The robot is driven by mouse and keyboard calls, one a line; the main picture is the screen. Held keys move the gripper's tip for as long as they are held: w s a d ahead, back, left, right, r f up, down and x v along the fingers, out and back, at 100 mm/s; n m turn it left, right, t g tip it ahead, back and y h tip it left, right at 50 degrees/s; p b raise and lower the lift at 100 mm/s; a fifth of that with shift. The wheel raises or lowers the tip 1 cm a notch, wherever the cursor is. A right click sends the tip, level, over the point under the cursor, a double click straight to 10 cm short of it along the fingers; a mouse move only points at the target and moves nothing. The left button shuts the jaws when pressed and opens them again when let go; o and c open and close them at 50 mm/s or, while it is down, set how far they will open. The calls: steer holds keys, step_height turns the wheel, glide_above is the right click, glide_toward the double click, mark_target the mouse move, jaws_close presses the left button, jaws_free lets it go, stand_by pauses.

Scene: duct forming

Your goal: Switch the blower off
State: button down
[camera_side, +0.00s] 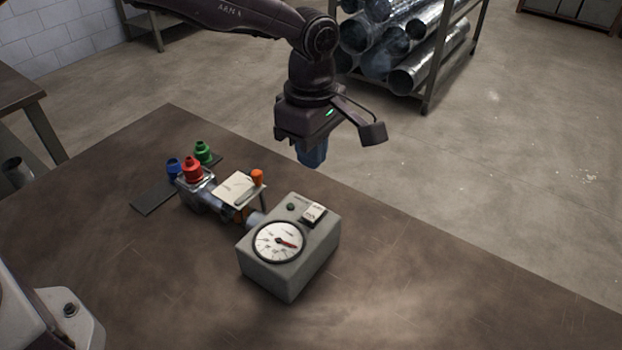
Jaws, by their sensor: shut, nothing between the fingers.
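The blower looks to be the grey box (300,262) on the table, with a round white dial (278,242) on its sloped face. The dial has a red and dark needle. A small white rocker-like switch (313,212) sits on its top, beside a dark green round lamp or button (290,206). My gripper (312,155) hangs above and behind the box, apart from it, pointing down with blue fingertips. Its fingers are shut and empty. The switch's exact position is too small to read.
Left of the box, joined by a short pipe, stand a metal fitting (205,198) and a pale plate (238,188) with an orange knob (257,177). Red (191,170), blue (173,168) and green (203,152) nozzle-like pieces stand near a dark strip (152,199). The table's right front is clear.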

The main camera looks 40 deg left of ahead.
mark_target(308, 217)
steer(key=shift+r, duration=1.8)
steer(key=shift+s+d, duration=0.1)
steer(key=shift+s, duration=0.35)
steer(key=shift+f, duration=0.15)
step_height(308, 217, down, 14)
steer(key=shift+s+r, duration=0.1)
steer(key=shift+s+f, duration=0.1)
steer(key=shift+f, duration=0.2)
